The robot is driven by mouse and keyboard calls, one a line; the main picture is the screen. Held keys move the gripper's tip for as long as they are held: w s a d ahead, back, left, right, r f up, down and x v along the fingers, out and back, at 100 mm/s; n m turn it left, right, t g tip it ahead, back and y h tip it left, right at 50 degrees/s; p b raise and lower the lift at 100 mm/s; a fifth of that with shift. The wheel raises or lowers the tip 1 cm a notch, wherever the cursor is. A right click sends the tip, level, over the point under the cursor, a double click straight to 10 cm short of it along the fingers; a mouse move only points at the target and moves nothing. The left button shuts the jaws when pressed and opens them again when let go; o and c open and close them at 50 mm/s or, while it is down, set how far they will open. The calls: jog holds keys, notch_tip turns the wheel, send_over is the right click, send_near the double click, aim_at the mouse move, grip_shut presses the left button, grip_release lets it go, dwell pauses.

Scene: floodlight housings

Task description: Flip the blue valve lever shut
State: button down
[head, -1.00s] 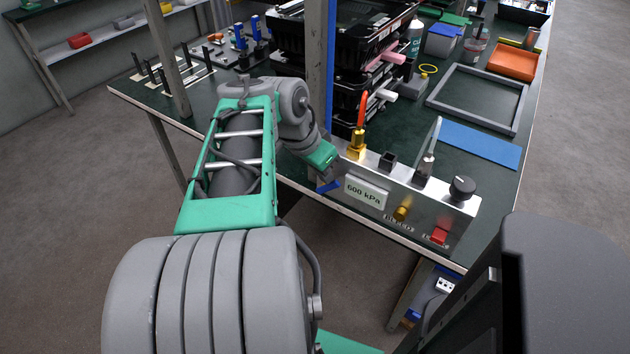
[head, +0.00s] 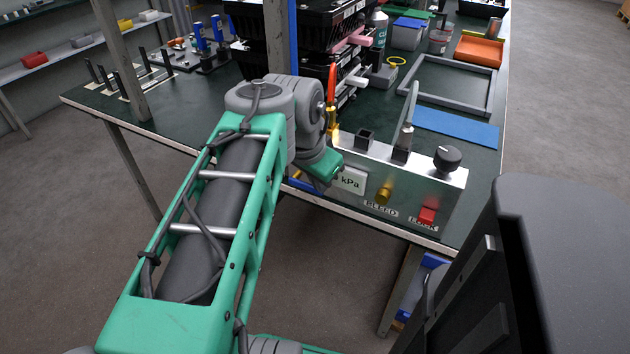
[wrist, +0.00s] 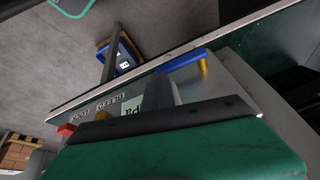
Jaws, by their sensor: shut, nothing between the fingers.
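The blue valve lever (wrist: 186,60) shows in the wrist view as a straight bar on a brass stem (wrist: 203,68) at the end of the grey control box (wrist: 235,78). In the head view only a bit of blue (head: 304,186) shows below my wrist, at the box's left end; the rest is hidden. My gripper (wrist: 162,92) is shut and empty, close to the lever's near end in the wrist view; I cannot tell whether it touches. In the head view its green body (head: 326,166) is in front of the box's left end and covers part of the kPa display (head: 352,181).
On the box are a red-handled brass valve (head: 332,110), a grey toggle (head: 406,125), a black knob (head: 447,158), a brass bleed button (head: 384,194) and a red lock button (head: 428,214). A metal post (head: 280,40) and stacked black housings (head: 310,30) stand behind my wrist.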

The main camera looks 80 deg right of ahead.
jog(key=shift+s+a+f+b, duration=0.1)
jog(key=shift+a+f+b, duration=0.05)
jog(key=shift+f, duration=0.25)
jog(key=shift+s+a+f+b, duration=0.1)
jog(key=shift+f+b, duration=0.05)
jog(key=shift+f, duration=0.2)
jog(key=s+a+r+p, duration=0.3)
jog(key=s+a+r, duration=0.2)
jog(key=s+r, duration=0.2)
notch_tip(320, 180, up, 3)
jog(key=shift+f, duration=0.15)
jog(key=shift+a, duration=0.1)
